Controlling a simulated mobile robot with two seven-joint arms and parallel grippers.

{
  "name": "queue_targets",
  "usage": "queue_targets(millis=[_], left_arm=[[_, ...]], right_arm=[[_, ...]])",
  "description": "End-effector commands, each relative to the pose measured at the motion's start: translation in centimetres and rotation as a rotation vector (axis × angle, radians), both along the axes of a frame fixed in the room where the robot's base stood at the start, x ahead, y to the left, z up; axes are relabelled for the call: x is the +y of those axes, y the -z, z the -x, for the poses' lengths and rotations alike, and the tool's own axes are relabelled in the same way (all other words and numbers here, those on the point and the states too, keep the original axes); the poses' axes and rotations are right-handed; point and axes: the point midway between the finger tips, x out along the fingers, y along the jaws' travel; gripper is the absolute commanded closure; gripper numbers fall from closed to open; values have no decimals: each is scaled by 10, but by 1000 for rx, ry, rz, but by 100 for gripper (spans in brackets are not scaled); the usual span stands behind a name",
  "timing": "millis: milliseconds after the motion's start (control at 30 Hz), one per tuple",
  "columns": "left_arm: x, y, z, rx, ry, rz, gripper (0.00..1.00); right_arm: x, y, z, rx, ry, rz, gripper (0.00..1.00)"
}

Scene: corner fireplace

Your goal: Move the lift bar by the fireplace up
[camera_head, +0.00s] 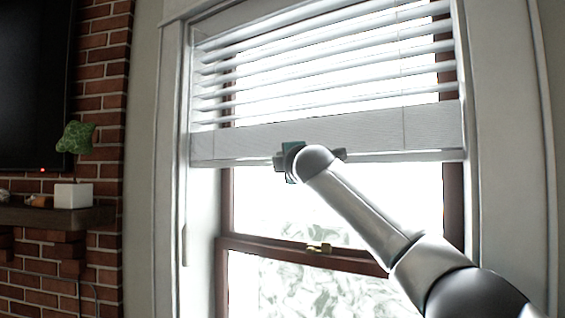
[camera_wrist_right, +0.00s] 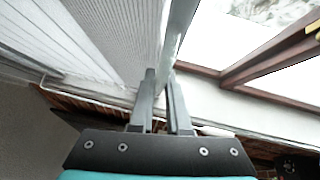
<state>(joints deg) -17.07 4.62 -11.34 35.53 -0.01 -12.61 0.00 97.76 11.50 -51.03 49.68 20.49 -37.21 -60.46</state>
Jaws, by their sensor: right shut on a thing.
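The lift bar (camera_head: 410,156) is the pale bottom rail of the white window blind (camera_head: 370,128). It hangs roughly level across the upper part of the window. My right gripper (camera_head: 281,161) is at the bar, left of its middle, and my arm hides part of it. In the right wrist view the two fingers of my right gripper (camera_wrist_right: 160,78) are closed around the bar's edge (camera_wrist_right: 178,30), which runs between them. My left gripper is in neither view.
A brick wall (camera_head: 103,70) with a black screen (camera_head: 35,80) is at the left. A mantel shelf (camera_head: 60,215) there bears a white pot (camera_head: 72,196) with a green plant (camera_head: 76,137). Below the blind is open space before the window glass.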

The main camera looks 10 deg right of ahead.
Motion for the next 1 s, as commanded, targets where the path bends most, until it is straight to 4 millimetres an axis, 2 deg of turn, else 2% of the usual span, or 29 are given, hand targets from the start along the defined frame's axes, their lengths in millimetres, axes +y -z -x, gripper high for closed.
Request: queue_targets(millis=[33, 100, 133, 400, 767, 1000], left_arm=[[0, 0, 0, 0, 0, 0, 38], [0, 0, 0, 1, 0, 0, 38], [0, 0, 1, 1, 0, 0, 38], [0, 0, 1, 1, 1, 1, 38], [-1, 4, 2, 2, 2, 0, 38], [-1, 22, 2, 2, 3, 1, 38]], right_arm=[[0, -10, 3, -20, -3, 1, 100], [0, -11, 3, -22, -3, 1, 100], [0, -11, 3, -22, -3, 1, 83], [0, -8, 2, -16, -2, 0, 55], [-1, -3, 5, -11, -1, 0, 55], [-4, 2, 25, -13, -1, 1, 55]])
